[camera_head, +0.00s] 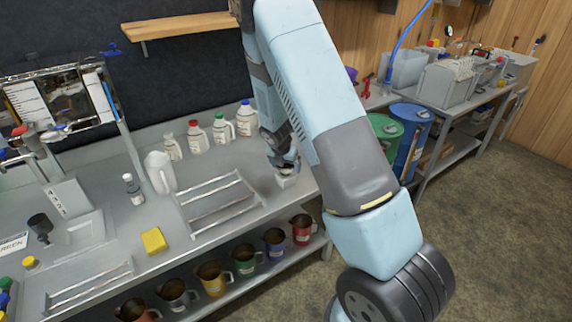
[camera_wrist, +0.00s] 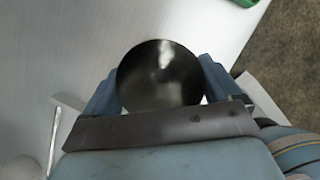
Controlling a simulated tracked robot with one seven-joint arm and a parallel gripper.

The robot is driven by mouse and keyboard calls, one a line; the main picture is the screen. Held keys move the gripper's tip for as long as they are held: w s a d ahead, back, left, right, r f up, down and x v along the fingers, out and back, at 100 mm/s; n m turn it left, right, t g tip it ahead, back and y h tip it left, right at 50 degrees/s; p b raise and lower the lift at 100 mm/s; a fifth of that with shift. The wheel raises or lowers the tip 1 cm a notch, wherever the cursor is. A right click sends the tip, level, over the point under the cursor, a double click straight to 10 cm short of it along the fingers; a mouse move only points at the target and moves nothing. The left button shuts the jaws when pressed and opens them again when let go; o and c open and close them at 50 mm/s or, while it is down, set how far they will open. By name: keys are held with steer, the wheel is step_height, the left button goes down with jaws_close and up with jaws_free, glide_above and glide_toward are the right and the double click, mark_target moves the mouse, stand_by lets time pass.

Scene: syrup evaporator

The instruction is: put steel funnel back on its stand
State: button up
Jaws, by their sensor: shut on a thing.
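My gripper (camera_head: 284,160) is over the right end of the long steel bench, beyond the wire rack. In the wrist view its two blue fingers close on either side of a dark, shiny round bowl shape, which I take to be the steel funnel (camera_wrist: 160,75). Its mouth faces the camera, and its lower part is hidden. A small pale block (camera_head: 287,180) shows just under the gripper in the head view; it may be the stand. I cannot tell whether the funnel touches it.
Several white jugs (camera_head: 221,129) with coloured caps stand behind the gripper. A wire rack (camera_head: 218,205), a white pitcher (camera_head: 160,172) and a yellow sponge (camera_head: 153,240) are to its left. Coloured pitchers (camera_head: 302,229) line the lower shelf. A green barrel (camera_head: 384,134) stands beyond the bench end.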

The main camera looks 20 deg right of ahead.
stand_by(0.3)
steer(key=o, duration=0.7)
steer(key=shift+o, duration=0.2)
step_height(320, 180, up, 7)
stand_by(1.0)
stand_by(0.4)
